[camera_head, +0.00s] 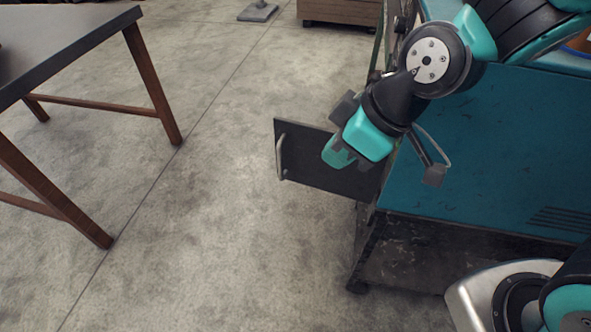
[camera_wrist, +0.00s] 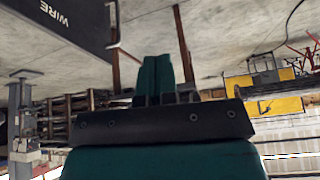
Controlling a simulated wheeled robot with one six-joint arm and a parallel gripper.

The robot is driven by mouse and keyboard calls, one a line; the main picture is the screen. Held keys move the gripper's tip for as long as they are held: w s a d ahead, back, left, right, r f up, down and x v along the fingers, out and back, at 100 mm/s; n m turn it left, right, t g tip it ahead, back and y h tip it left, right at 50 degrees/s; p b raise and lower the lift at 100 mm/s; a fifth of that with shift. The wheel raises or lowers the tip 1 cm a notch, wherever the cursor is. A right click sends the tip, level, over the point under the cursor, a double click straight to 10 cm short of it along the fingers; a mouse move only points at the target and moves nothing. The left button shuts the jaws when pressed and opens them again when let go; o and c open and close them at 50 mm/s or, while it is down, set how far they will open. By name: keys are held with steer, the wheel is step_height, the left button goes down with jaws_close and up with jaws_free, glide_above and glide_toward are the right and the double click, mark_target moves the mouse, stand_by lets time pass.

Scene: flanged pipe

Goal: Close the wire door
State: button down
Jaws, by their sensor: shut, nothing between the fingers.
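The wire door is a dark flat panel (camera_head: 312,165) standing open, sticking out to the left from the teal cabinet (camera_head: 480,150) in the head view. A pale bar handle (camera_head: 280,157) is near its free edge. In the wrist view the door (camera_wrist: 75,22) fills the upper left, with the word WIRE upside down on it. My gripper (camera_head: 336,154) appears in front of the door's upper part in the head view; I cannot tell whether it touches. In the wrist view its teal fingers (camera_wrist: 156,72) are together and empty, to the right of the door.
A dark-topped table with brown legs (camera_head: 150,85) stands at the left. Bare concrete floor (camera_head: 200,220) lies between it and the cabinet. A wooden box (camera_head: 340,11) is at the back. A yellow object (camera_wrist: 265,90) and racks show far off in the wrist view.

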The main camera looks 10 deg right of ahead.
steer(key=w+a+f+n+t, duration=0.1)
steer(key=w+a+f+n, duration=0.2)
steer(key=w+f, duration=0.3)
steer(key=w+a+f+n+t, duration=0.1)
steer(key=w+a+f+n, duration=0.1)
steer(key=w+a+f, duration=0.2)
steer(key=shift+w+f+n+t, duration=0.4)
steer(key=shift+w+f, duration=1.3)
steer(key=shift+f, duration=2.55)
steer(key=shift+w+d, duration=0.1)
steer(key=shift+d, duration=0.05)
